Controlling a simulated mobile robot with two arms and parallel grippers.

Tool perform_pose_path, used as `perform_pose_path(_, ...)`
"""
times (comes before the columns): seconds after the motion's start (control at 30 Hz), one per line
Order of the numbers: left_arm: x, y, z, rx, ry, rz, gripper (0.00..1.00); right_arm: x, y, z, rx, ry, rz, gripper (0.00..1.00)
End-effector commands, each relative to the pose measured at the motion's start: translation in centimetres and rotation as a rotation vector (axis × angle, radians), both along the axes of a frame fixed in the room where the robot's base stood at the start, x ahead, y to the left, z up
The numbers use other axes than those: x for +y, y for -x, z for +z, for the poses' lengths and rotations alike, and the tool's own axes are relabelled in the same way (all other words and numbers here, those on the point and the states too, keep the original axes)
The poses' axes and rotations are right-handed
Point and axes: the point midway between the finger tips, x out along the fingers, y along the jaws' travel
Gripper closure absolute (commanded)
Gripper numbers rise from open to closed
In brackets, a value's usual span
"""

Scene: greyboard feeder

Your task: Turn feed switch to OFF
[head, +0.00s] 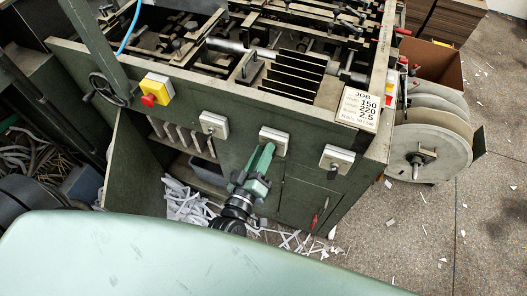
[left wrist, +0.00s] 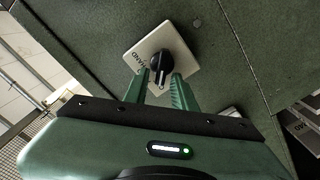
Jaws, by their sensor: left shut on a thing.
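The switch is a black rotary knob (left wrist: 168,66) on a square white plate (left wrist: 151,45), set in the green machine panel. Its white mark points toward the lower edge of the left wrist view. My right gripper is not in view.
Two similar switches sit at left (head: 213,124) and right (head: 336,160) on the same panel. A red emergency button (head: 148,100) on a yellow box is farther left. Paper scraps (head: 185,200) lie below. A large reel (head: 430,145) stands at the right.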

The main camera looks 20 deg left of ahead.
Motion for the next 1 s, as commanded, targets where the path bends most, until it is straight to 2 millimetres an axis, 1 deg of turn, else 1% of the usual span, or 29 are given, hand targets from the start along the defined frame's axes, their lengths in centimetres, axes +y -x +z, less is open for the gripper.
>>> perform_pose_path(0.2, 0.03, 0.06, -0.19, 0.004, 0.037, -0.001, 1.0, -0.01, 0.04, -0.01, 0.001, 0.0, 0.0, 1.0)
perform_pose_path(0.6, 0.01, 0.07, -0.22, 0.006, 0.041, -0.001, 1.0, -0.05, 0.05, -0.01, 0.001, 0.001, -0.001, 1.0)
perform_pose_path(0.63, 0.02, 0.07, -0.23, 0.006, 0.041, -0.001, 0.67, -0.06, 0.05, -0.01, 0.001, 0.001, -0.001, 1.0)
perform_pose_path(0.9, 0.04, 0.04, -0.13, 0.004, 0.041, -0.001, 0.67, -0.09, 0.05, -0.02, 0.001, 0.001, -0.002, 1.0)
perform_pose_path(1.0, 0.06, 0.47, -0.2, 0.003, 0.04, -0.001, 0.67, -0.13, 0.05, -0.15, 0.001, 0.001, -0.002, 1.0)
